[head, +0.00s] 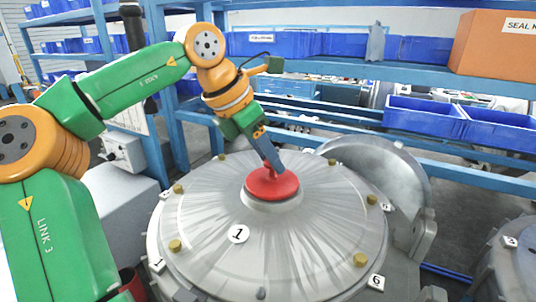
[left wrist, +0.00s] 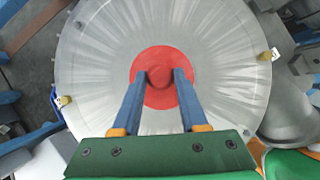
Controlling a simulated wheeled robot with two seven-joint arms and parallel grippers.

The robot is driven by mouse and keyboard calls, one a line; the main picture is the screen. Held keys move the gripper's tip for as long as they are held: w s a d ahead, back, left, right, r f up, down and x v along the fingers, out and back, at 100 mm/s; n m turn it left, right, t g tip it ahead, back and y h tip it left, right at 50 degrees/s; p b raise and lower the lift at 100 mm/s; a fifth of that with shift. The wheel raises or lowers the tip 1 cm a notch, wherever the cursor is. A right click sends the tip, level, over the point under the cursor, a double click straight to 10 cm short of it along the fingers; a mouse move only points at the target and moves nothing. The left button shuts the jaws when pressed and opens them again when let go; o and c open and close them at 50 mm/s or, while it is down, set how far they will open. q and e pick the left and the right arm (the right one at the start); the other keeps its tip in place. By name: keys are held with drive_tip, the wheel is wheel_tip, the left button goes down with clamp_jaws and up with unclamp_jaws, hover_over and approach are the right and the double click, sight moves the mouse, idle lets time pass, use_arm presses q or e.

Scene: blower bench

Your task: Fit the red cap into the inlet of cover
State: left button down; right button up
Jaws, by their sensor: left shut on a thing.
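The red cap (head: 272,186) is a round disc with a small knob, at the raised centre of the grey metal cover (head: 205,240) marked 1. My left gripper (head: 277,170) comes down from above with its blue fingers at the knob. In the left wrist view the fingers (left wrist: 158,78) stand on either side of the knob of the red cap (left wrist: 160,98), shut on it. The cap looks level and central on the cover (left wrist: 105,60). It hides the inlet beneath, so I cannot tell how deep it sits. My right gripper is out of view.
Yellow bolts (head: 175,246) and number tags (head: 376,282) ring the cover's edge. A grey metal disc (head: 385,170) stands behind it at right. Blue shelving with blue bins (head: 425,115) and an orange box (head: 495,45) fills the back. Another metal part (head: 515,262) is at far right.

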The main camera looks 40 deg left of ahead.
use_arm(q)
drive_tip(key=shift+f, duration=0.2)
drive_tip(key=shift+c, duration=1.8)
unclamp_jaws()
drive_tip(key=v, duration=0.7)
